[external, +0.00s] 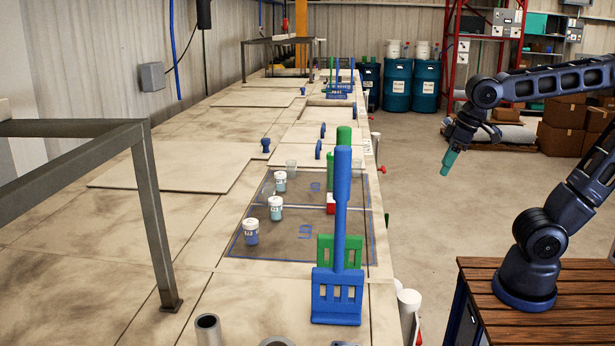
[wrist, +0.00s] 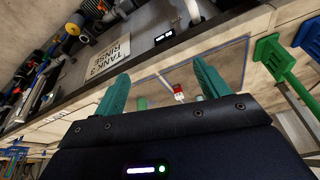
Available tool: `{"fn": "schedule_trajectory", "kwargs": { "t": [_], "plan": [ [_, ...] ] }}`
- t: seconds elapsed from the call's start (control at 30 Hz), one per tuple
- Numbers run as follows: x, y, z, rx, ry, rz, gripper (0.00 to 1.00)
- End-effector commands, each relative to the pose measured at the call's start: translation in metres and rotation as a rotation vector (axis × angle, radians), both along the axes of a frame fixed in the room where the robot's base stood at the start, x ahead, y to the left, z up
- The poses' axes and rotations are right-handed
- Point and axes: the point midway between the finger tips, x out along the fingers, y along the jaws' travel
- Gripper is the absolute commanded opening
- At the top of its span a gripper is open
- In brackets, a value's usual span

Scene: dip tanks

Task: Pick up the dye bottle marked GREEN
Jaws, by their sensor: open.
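Three small white-capped jars stand upright on the tank tops in the external view: a rear one (external: 280,182), a middle one (external: 275,209) and a front one (external: 251,233). The front label looks blue; the other two look teal or greenish. The lettering is too small to read, so I cannot tell which is marked GREEN. My gripper (external: 446,165) hangs in the air over the floor, right of the tanks and well apart from the jars. In the wrist view my gripper (wrist: 160,68) shows its teal fingers spread, with nothing held between them.
A blue paddle (external: 342,220) and a green paddle (external: 326,248) stand upright near the front jars. A red-and-white block (external: 331,203) sits at the right side of the dark panel. A grey metal frame (external: 155,200) stands at left. A "TANK 3 RINSE" sign (wrist: 110,54) shows.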

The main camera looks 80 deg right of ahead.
Motion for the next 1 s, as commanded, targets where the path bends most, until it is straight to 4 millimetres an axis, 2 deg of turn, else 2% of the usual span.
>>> {"fn": "schedule_trajectory", "kwargs": {
  "t": [0.03, 0.2, 0.53, 0.73, 1.0],
  "plan": [
    [0.015, -0.006, 0.005, 0.007, 0.013, -0.048, 0.74],
    [0.059, -0.024, 0.020, 0.032, 0.044, -0.215, 0.74],
    [0.147, -0.070, 0.033, 0.078, 0.094, -0.540, 0.74],
    [0.199, -0.106, 0.030, 0.102, 0.119, -0.738, 0.74],
    [0.264, -0.164, 0.012, 0.133, 0.150, -1.010, 0.74]
  ]
}}
